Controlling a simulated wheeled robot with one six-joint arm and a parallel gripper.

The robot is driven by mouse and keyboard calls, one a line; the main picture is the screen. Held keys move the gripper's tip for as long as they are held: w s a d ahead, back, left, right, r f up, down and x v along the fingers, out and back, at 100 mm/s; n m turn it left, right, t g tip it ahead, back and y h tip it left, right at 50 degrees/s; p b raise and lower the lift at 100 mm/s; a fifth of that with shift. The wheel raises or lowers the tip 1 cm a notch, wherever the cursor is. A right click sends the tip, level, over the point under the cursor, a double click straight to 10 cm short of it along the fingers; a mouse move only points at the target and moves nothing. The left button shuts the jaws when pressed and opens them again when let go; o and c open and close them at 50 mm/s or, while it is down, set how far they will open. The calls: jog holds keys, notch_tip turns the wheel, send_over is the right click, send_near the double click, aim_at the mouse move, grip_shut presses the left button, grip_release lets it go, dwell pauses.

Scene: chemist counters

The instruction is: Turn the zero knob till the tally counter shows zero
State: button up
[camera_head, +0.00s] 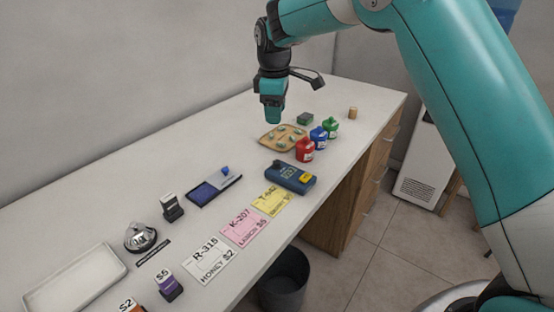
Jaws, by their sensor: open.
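A round chrome device (141,237) sits on the counter at the left, with a small black label strip (153,252) in front of it. It may be the tally counter or a desk bell; I cannot tell. No digits or zero knob can be made out. My gripper (272,116) points down above the far part of the counter, behind a tan tray (269,139) holding several small green items. It is open, with nothing seen between its fingers, and well apart from the chrome device.
Red (305,150), blue (319,138) and green (331,128) jars stand by the tray. A dark blue device (290,178), price cards (245,226), a blue pad (208,192), a black block (172,208) and a white tray (72,283) occupy the counter. The back strip along the wall is clear.

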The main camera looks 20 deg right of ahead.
aim_at(276, 161)
jog(key=f, duration=0.5)
jog(key=f+p, duration=0.1)
jog(key=f, duration=0.4)
jog(key=w+f+p, duration=0.1)
jog(key=f, duration=0.4)
jog(key=shift+d+f, duration=0.25)
jog(key=shift+f, duration=0.15)
jog(key=c, duration=0.9)
